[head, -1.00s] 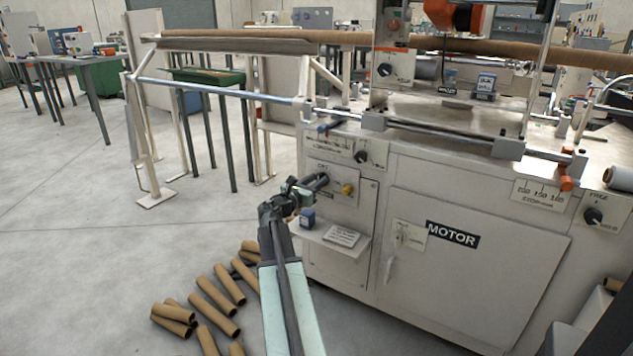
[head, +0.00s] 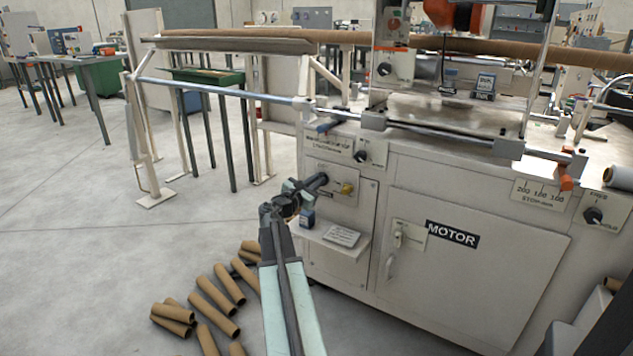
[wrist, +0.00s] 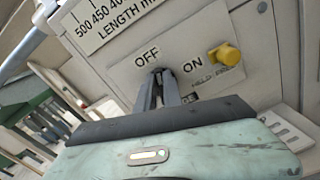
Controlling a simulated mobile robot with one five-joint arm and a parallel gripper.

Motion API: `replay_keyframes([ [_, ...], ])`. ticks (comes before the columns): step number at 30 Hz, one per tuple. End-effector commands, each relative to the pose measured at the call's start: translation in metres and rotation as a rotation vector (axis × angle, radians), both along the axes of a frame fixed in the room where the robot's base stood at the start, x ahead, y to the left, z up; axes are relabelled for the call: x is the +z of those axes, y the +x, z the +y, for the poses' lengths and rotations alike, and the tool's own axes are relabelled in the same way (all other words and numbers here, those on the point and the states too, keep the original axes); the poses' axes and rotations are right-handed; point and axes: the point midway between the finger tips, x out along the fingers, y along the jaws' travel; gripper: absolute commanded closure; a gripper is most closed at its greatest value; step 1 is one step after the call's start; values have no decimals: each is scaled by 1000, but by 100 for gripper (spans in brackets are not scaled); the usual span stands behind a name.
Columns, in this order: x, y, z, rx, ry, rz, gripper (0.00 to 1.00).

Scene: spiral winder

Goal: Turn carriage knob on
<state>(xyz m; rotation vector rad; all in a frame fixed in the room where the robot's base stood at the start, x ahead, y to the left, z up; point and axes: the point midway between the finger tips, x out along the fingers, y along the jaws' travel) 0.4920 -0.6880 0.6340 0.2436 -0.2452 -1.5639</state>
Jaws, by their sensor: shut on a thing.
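A light panel (wrist: 206,58) with OFF and ON labels is on the front of the cream machine. My gripper (wrist: 160,82) is at this panel, its dark fingers shut on the carriage knob between and below the two labels. The fingers largely hide the knob, so I cannot tell its pointer's direction. In the head view, my gripper (head: 318,181) reaches the panel from the lower left. A yellow button (wrist: 224,57) sits right of the fingers and apart from them; it also shows in the head view (head: 347,188).
A small shelf (head: 333,238) with a blue-and-white box and a card juts out below the panel. Another black knob (head: 361,156) is above right. A door marked MOTOR (head: 470,270) is to the right. Cardboard tubes (head: 213,297) lie on the floor.

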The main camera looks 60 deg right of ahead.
Motion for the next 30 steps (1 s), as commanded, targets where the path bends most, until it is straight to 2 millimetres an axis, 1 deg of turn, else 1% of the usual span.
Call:
replay_keyframes([
  [30,-11,-11,1,-4,-6,-955,100],
])
